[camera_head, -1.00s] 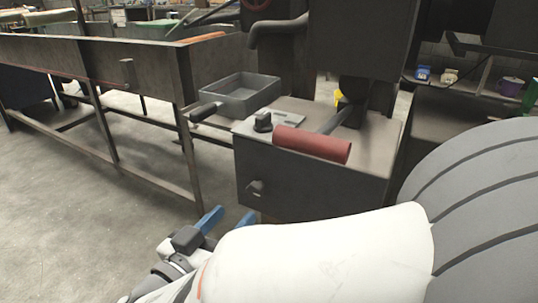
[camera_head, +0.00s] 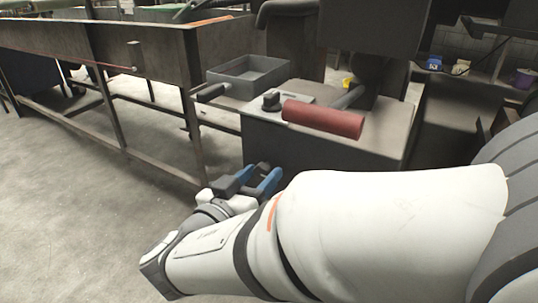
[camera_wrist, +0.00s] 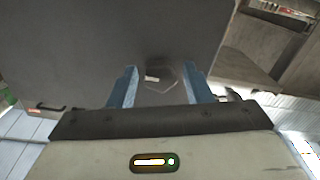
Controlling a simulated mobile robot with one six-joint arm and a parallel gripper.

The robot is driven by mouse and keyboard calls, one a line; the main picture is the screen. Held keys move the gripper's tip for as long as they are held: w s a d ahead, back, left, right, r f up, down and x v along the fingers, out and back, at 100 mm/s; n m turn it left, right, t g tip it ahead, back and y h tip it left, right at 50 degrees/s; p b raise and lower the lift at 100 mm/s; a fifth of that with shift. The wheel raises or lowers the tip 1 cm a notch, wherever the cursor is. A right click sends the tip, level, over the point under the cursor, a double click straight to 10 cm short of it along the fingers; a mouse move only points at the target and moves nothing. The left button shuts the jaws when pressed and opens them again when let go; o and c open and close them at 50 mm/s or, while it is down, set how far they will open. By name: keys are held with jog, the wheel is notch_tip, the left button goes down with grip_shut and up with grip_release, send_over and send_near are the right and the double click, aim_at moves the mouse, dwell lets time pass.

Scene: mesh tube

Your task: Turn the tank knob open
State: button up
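The grey box-shaped tank (camera_head: 320,148) stands ahead of me in the head view. A dark knob (camera_head: 271,99) sits on a plate on its top. The knob on its front face is hidden behind my gripper (camera_head: 257,174) in the head view. In the wrist view a dark, roughly hexagonal knob with a small light piece (camera_wrist: 160,77) shows on the tank's grey face (camera_wrist: 110,40). It appears between the two blue fingers of my gripper (camera_wrist: 159,70). The fingers are apart and open. I cannot tell whether they touch the knob.
A red cylinder handle (camera_head: 322,118) lies across the tank top and sticks out over its front edge. A grey open tray (camera_head: 250,80) with a handle is behind it. A long metal trough (camera_head: 95,62) on legs stands to the left. The floor at left is clear.

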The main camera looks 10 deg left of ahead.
jog(key=c, duration=0.8)
